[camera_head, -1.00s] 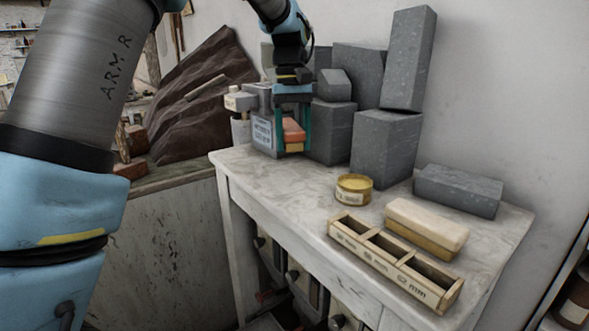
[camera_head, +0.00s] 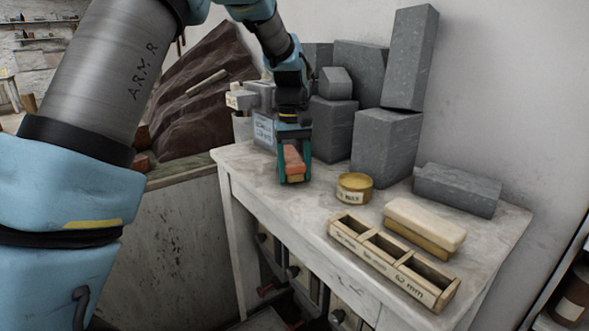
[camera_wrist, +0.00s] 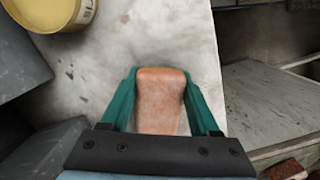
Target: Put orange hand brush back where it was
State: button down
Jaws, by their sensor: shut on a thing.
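The orange hand brush (camera_head: 293,160) is held between the teal fingers of my gripper (camera_head: 294,175), above the back left part of the marble-like tabletop (camera_head: 255,170). In the wrist view, the brush's rounded orange back (camera_wrist: 160,95) lies between both fingers of my gripper (camera_wrist: 160,88), which press its sides. I cannot tell whether its underside touches the table.
A yellow wax tin (camera_head: 354,187), a three-part wooden tray (camera_head: 392,262) and a cream-topped block brush (camera_head: 425,226) stand to the right. Grey stone blocks (camera_head: 385,145) fill the back. A labelled grey box (camera_head: 264,130) stands just behind left. Bare tabletop lies in front.

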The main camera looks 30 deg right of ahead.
jog(key=shift+f, duration=0.45)
jog(key=shift+c, duration=0.6)
grip_release()
jog(key=shift+r, duration=0.1)
notch_tip(320, 180, up, 13)
jog(key=w+b, duration=0.1)
jog(key=b, duration=0.1)
jog(key=w+a+f, duration=0.1)
jog(key=a+f, duration=0.2)
jog(key=a, duration=0.4)
jog(key=w+a+f+n+t, duration=0.1)
jog(key=a+f, duration=0.2)
jog(key=a, duration=0.4)
jog(key=w+a+f, duration=0.1)
jog(key=a+f, duration=0.2)
jog(key=a, duration=0.4)
jog(key=s+a+f+t, duration=0.1)
jog(key=s+a+f, duration=0.3)
jog(key=a, duration=0.3)
jog(key=s+a+f+t, duration=0.1)
jog(key=s+a+f, duration=0.3)
jog(key=s+a, duration=0.2)
jog(key=shift+s+a, duration=0.4)
jog(key=shift+a, duration=0.6)
